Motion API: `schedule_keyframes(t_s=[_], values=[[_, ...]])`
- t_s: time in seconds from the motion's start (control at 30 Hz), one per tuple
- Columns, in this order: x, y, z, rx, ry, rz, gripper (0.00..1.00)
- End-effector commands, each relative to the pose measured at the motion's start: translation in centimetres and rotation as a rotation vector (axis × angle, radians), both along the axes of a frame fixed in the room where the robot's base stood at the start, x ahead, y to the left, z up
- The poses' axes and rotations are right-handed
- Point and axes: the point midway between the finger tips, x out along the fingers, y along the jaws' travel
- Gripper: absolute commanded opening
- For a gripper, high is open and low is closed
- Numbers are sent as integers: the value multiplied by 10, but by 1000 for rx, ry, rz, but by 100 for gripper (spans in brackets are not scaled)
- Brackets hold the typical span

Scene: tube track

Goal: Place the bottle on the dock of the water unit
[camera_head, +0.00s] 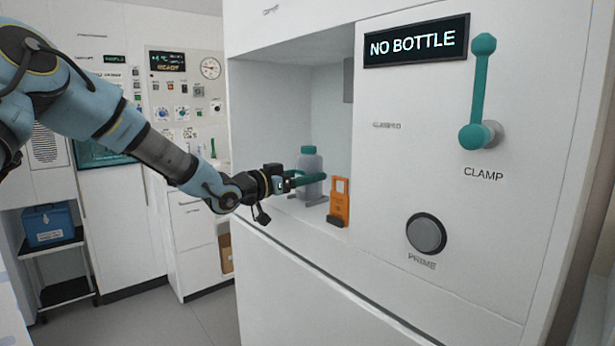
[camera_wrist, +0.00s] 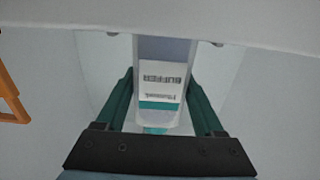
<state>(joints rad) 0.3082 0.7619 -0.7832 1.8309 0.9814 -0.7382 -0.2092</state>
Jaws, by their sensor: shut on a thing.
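The bottle (camera_head: 311,163), grey-blue with a teal cap, is upright inside the open alcove of the white water unit (camera_head: 400,180). My gripper (camera_head: 306,180) reaches in from the left, its teal fingers shut on the bottle's body. In the wrist view the bottle (camera_wrist: 162,55) stands between the two fingers, its "BUFFER" label upside down. The dock (camera_head: 312,198) shows in part as a grey piece on the alcove floor below the bottle. I cannot tell whether the bottle touches it. The display (camera_head: 417,42) reads "NO BOTTLE".
An orange bracket (camera_head: 339,200) stands at the alcove's right front edge, close to my gripper; it also shows at left in the wrist view (camera_wrist: 10,98). A teal clamp lever (camera_head: 480,90) points up on the front panel. Below is a round prime button (camera_head: 426,234).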

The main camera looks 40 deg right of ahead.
Motion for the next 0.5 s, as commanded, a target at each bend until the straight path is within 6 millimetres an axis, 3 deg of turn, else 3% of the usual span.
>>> schedule_keyframes(t_s=[0.37, 0.4, 0.5], values=[[-1, 0, -6, -2, -1, -1, 0], [-1, 0, -6, -1, -1, -1, 74], [-1, 0, -6, -1, -1, -1, 85]])
